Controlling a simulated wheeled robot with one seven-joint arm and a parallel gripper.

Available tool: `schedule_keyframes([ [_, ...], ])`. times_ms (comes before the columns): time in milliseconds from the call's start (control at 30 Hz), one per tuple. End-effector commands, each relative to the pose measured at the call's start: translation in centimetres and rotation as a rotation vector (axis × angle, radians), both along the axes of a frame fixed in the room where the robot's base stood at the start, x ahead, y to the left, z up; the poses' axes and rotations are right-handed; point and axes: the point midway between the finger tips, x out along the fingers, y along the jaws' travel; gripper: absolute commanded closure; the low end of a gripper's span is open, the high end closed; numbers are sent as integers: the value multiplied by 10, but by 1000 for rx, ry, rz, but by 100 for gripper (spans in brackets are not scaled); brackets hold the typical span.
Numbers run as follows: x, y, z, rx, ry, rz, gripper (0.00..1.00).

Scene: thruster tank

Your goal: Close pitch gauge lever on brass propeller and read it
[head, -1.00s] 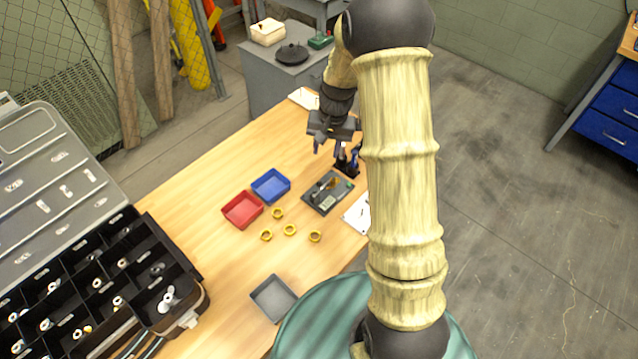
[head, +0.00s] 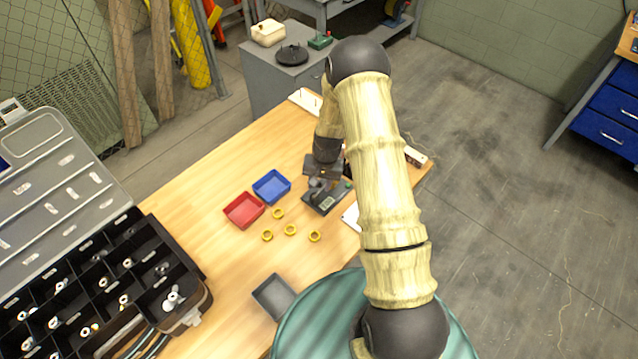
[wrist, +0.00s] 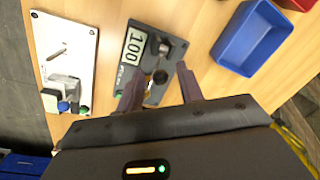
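The pitch gauge is a dark grey plate (wrist: 171,48) with a display (wrist: 132,45) reading 100; in the head view its front part (head: 327,204) shows below my gripper. A metal post and a dark round knob (wrist: 160,76) stand on the plate. A small brass-coloured bit (wrist: 150,99), perhaps the propeller, shows partly behind the knob. I cannot clearly make out the lever or its position. My gripper (wrist: 160,68) is over the gauge, its fingers apart on either side of the knob. It looks empty; whether the fingers touch anything is unclear.
A blue tray (head: 271,187) and a red tray (head: 243,210) stand left of the gauge, with several yellow rings (head: 290,230) in front. A white panel (wrist: 82,38) with blue and green buttons lies beside the gauge. A grey tray (head: 273,297) is nearer me.

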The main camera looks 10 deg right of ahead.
Motion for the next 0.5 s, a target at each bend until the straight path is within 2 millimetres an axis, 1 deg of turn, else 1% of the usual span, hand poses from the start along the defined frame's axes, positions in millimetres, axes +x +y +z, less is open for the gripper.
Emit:
schedule_keyframes([
  [100, 0, 2, -10, 1, 2, 0, 63],
  [200, 0, 2, -14, 0, 0, 0, 63],
  [433, 0, 1, -15, 0, 0, -2, 63],
  [467, 0, 1, -15, 0, 0, -2, 65],
  [500, 0, 1, -15, 0, 0, -2, 73],
])
